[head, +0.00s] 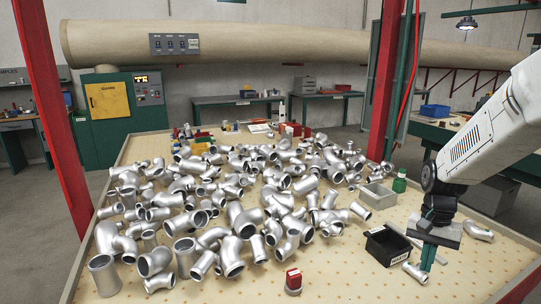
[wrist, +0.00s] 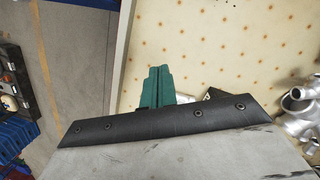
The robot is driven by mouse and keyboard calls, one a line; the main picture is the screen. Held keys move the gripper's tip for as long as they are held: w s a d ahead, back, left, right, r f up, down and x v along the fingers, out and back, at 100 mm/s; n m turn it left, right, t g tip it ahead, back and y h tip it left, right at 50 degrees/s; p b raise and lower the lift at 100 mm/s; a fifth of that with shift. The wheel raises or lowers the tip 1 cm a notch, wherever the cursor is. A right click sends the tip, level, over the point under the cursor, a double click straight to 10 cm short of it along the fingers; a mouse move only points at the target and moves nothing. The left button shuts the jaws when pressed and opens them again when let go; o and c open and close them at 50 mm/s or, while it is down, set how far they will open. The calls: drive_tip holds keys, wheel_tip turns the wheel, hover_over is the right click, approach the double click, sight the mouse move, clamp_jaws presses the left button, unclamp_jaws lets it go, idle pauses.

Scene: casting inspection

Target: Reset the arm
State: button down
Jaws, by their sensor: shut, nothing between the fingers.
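My arm comes in from the right in the head view, and my gripper (head: 427,262) points down over the right part of the table. Its two teal fingers are together with nothing between them. They also show side by side in the wrist view (wrist: 155,84), over the table near its edge. A black bin (head: 386,246) with a label stands just left of my gripper. A small silver casting (head: 415,272) lies by the fingertips in the picture; I cannot tell whether they touch it.
Many silver pipe castings (head: 240,220) cover the left and middle of the perforated table (head: 340,285). A grey tray (head: 378,195), a green bottle (head: 400,182) and a red-topped object (head: 293,281) stand around the bin. Another casting (head: 478,230) lies at right. The front right is mostly clear.

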drive_tip(key=s+a+r+n+t, duration=0.1)
drive_tip(key=s+a+r+n, duration=0.2)
drive_tip(key=s, duration=0.8)
drive_tip(key=s+a+r+n+t, duration=0.2)
drive_tip(key=s+a+r+n, duration=0.2)
drive_tip(key=s+a+r, duration=0.4)
drive_tip(key=s+r, duration=0.3)
drive_tip(key=s, duration=0.1)
drive_tip(key=shift+a+n+t+h, duration=0.2)
drive_tip(key=shift+n+t+h, duration=0.1)
